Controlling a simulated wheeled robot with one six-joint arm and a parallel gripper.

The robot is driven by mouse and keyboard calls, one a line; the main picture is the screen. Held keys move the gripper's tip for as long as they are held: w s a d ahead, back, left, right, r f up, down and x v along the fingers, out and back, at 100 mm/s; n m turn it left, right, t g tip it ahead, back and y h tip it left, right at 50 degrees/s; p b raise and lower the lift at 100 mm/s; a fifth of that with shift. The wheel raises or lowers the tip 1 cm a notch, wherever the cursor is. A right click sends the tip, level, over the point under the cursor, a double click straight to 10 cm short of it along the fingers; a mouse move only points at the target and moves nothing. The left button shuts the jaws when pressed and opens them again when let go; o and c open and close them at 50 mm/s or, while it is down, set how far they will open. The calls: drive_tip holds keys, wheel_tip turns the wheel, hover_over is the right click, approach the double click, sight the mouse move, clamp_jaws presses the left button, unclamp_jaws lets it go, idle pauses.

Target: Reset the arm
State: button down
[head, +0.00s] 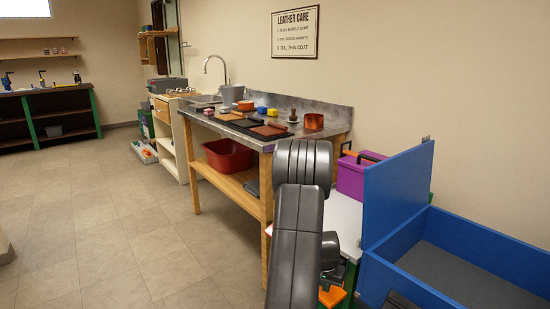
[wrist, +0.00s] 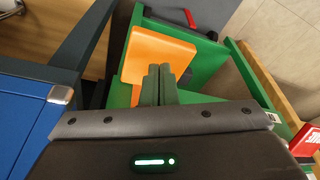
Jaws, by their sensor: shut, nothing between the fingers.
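In the wrist view, my gripper (wrist: 158,84) shows from behind with its two dark fingers together, shut and empty. An orange block or plate (wrist: 155,57) lies just beyond the fingertips, at a green structure; I cannot tell whether the fingers touch it. In the head view, my dark arm rises in front of the bench, and my gripper is hidden. A small orange part (head: 332,296) shows low beside the arm.
A blue open box (head: 480,228) with a raised panel stands close on the right. A purple case (head: 352,177) sits beside it. The metal-topped workbench (head: 335,120) holds leather pieces and pots, with a red tub (head: 228,155) below. The floor on the left is clear.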

drive_tip(key=shift+w+r, duration=0.2)
drive_tip(key=shift+r, duration=0.1)
drive_tip(key=shift+r+p, duration=0.3)
drive_tip(key=shift+p, duration=0.05)
drive_tip(key=shift+f, duration=0.2)
